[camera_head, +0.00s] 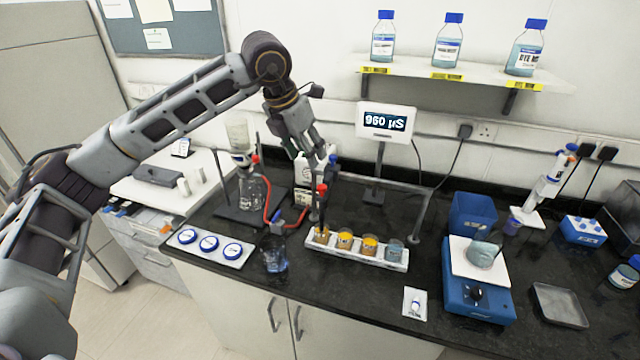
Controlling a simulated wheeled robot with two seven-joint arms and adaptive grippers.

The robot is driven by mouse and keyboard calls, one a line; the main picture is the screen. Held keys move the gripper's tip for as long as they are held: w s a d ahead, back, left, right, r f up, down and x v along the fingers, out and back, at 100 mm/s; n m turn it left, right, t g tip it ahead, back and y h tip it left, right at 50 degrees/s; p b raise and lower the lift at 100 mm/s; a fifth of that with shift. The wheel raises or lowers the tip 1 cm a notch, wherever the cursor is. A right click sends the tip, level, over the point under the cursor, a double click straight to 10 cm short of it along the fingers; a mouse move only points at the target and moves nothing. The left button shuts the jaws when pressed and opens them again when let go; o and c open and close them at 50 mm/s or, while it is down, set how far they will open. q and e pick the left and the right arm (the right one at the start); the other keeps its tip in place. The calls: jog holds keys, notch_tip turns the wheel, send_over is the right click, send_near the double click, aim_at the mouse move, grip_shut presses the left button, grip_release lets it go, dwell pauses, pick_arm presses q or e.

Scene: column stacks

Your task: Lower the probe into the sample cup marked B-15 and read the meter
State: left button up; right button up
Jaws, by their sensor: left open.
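My left gripper (319,152) is open and hangs over the bench, above the left end of the cup rack. Just below it is a slim dark probe (322,206) with a red top, upright under a grey stand arm (385,184). The probe's lower end appears to reach the leftmost cup (321,236); its depth is hard to tell. The white rack (352,255) holds this cup, two amber cups (345,239) (369,245) and a grey-blue cup (394,250). Their markings are too small to read. The meter (386,122) shows 960 µS. My right gripper is not in view.
A beaker of blue liquid (273,258) and a tray of blue-rimmed discs (210,246) lie left of the rack. A glass flask (251,190) with red tubing stands behind. A blue balance (478,291) stands right.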

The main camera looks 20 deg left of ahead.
aim_at(321, 187)
pick_arm(q)
jog(key=p+x, duration=0.2)
jog(key=x, duration=1.1)
jog(key=shift+f, duration=0.15)
grip_shut()
